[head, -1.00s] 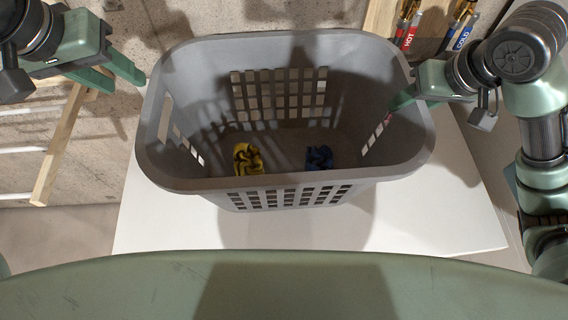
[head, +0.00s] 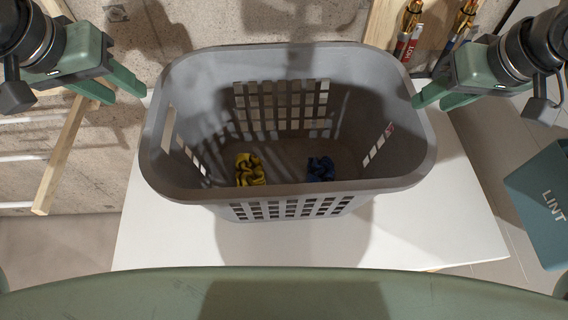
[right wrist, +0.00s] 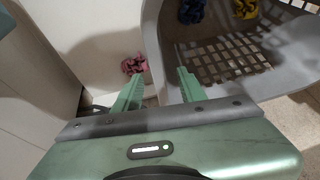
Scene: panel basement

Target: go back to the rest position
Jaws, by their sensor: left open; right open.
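My left gripper (head: 127,94) is open and empty, just outside the upper left of the basket. My right gripper (head: 430,104) is open and empty by the basket's right rim; it also shows in the right wrist view (right wrist: 160,88). The grey laundry basket (head: 290,192) stands upright between them. Inside lie a yellow cloth scrunchie (head: 249,170) and a dark blue one (head: 320,168). In the right wrist view a pink-red scrunchie (right wrist: 134,65) lies outside the basket, beside its wall.
The basket stands on a white tabletop (head: 450,225). A teal bin marked LINT (head: 545,205) stands at the right. Behind are pipes with a HOT tag (head: 405,48) and a wooden post. A wooden rail (head: 62,155) is at the left.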

